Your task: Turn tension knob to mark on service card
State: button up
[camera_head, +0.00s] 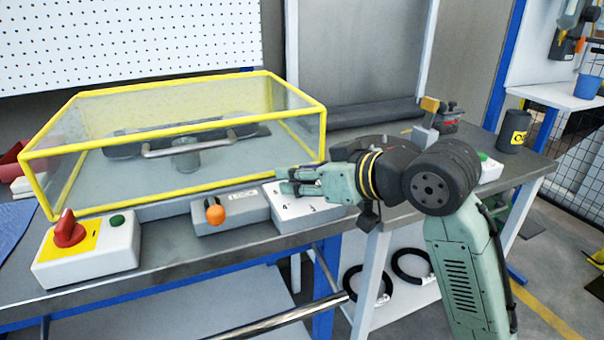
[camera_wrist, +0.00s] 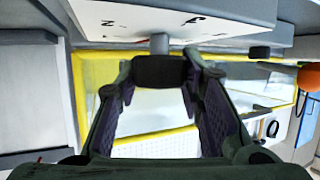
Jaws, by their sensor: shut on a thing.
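A white box (camera_head: 302,208) with printed scale marks stands at the bench's front edge, right of the grey box. Its underside-up face (camera_wrist: 175,18) shows digits at the top of the wrist view. A dark knob (camera_wrist: 160,70) on a short grey shaft (camera_wrist: 159,43) sticks out from that face. My gripper (camera_head: 292,182) is at the white box, and its fingers (camera_wrist: 153,80) are shut on the knob in the wrist view. In the head view my fingers hide the knob. The knob's pointer is not readable, and I cannot make out a service card.
A yellow-framed clear guard (camera_head: 180,187) stands behind the boxes. To the left are a grey box (camera_head: 232,219) with an orange knob (camera_head: 215,215) and a white box with a red switch (camera_head: 69,230). A dark canister (camera_head: 513,131) stands at the right bench end.

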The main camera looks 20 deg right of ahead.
jog(key=shift+c, duration=1.2)
jog(key=shift+m+h, duration=0.3)
jog(key=m+t+h, duration=0.1)
jog(key=m+h, duration=0.1)
jog(key=h, duration=0.1)
jog(key=shift+a+m, duration=0.1)
jog(key=shift+m, duration=0.2)
jog(key=m+h, duration=0.3)
jog(key=h, duration=0.1)
jog(key=shift+r+m, duration=0.15)
jog(key=shift+m, duration=0.15)
jog(key=m+h+p, duration=0.2)
jog(key=h, duration=0.1)
jog(key=shift+r+m+g, duration=0.15)
jog(key=shift+m+g, duration=0.15)
jog(key=shift+g, duration=0.1)
jog(key=m+g+h+p, duration=0.1)
jog(key=m+h+p, duration=0.1)
jog(key=h+p, duration=0.1)
jog(key=shift+m+g, duration=0.3)
jog(key=shift+m, duration=0.1)
jog(key=shift+m+g+h+p, duration=0.9)
jog(key=shift+m+g+h, duration=0.25)
jog(key=shift+m, duration=0.25)
jog(key=shift+f+m+g+h, duration=0.25)
jog(key=shift+f+m+g, duration=0.05)
jog(key=shift+g, duration=0.15)
